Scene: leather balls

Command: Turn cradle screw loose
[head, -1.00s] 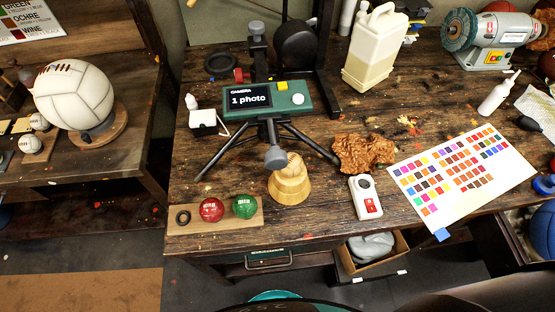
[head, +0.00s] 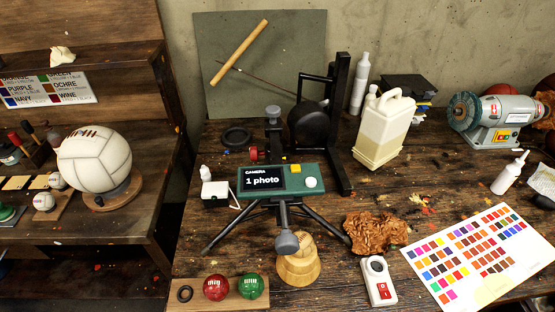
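A white panelled leather ball (head: 93,160) with dark lacing on top sits on a round wooden stand (head: 124,194) on the left bench. A dark part under the ball carries a small light spot (head: 98,201), which may be a screw head; it is too small to tell. No other part is clearly a cradle screw. Neither of my grippers is in view.
Red (head: 216,287) and green (head: 251,285) balls lie on a board in front. A jug (head: 383,130), grinder (head: 490,115) and colour chart (head: 480,255) are to the right. A gap separates the two benches.

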